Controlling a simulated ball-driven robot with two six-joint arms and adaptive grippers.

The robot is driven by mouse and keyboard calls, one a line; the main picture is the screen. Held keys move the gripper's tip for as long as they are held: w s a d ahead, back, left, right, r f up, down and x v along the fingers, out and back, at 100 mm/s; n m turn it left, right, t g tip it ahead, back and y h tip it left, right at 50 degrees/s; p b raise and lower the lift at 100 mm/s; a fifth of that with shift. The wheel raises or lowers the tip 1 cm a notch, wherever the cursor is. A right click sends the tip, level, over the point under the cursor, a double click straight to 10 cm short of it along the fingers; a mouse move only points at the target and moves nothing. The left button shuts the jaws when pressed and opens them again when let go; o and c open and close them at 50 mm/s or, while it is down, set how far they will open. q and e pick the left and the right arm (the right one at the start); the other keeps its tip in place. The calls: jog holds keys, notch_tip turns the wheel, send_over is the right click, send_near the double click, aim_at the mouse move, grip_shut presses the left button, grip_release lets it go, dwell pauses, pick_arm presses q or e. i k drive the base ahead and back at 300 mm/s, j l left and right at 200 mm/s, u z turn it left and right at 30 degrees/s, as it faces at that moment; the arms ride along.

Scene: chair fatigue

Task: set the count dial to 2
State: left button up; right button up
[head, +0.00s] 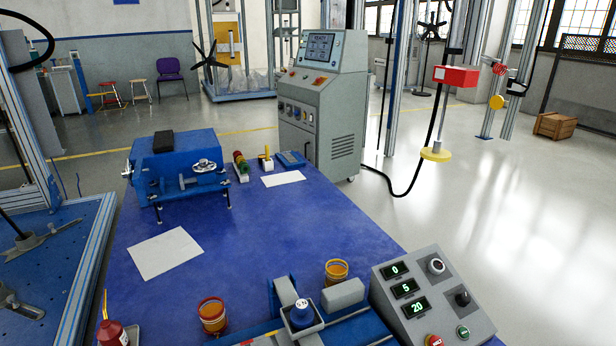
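A grey control box (432,300) stands at the front right of the blue table. Its sloped face has three green-lit displays reading 0 (395,270), 5 (405,288) and 20 (414,306) from top to bottom. A round dark knob with a pale rim (436,266) is at its upper right. A second black control (462,298) sits below that. No label tells me which one is the count dial. A red button (433,340) and a green button (463,332) are near its lower edge. Neither of my grippers shows in the head view.
A blue machine (175,168) stands farther back. The table's middle (270,235) is clear.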

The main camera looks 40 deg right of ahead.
aim_at(436, 267)
jog(key=z, duration=2)
